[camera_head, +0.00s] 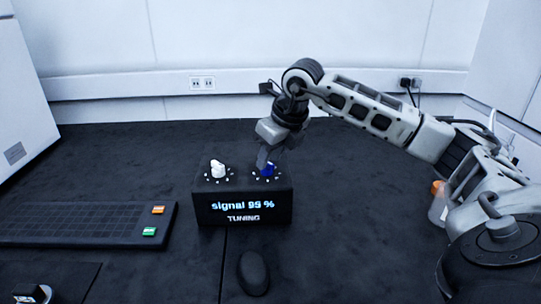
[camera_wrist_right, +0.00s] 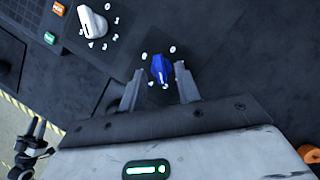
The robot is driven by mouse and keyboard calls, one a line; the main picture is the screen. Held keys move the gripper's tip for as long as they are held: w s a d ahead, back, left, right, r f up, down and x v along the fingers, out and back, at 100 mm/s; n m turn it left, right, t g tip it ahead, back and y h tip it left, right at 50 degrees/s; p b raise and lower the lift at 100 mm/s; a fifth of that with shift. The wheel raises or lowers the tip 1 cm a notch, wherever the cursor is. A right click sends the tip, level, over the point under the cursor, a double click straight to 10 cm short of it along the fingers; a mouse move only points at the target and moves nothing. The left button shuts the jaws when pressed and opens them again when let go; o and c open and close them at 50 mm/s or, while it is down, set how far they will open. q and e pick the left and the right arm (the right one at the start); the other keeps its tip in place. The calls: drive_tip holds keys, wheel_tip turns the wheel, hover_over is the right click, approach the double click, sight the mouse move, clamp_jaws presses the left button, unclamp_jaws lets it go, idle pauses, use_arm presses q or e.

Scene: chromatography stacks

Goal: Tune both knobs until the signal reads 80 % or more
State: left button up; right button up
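The black tuning box (camera_head: 243,207) stands on the dark desk. Its lit display reads a signal in the nineties; the second digit is not sharp. The white knob (camera_head: 218,169) is on its top left and the blue knob (camera_head: 268,169) on its top right. My right gripper (camera_head: 264,160) points down at the blue knob. In the right wrist view the open fingers (camera_wrist_right: 159,72) stand on either side of the blue knob (camera_wrist_right: 160,68), with gaps between. The white knob (camera_wrist_right: 92,22) is clear of them.
A black keyboard-like panel (camera_head: 80,224) with orange and green keys lies left of the box. A dark mouse (camera_head: 253,273) lies in front of the box. A bottle with an orange cap (camera_head: 438,205) stands at the right, close to my right arm.

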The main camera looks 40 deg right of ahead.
drive_tip(key=p+v, duration=0.2)
drive_tip(key=v, duration=1.3)
drive_tip(key=shift+r, duration=0.25)
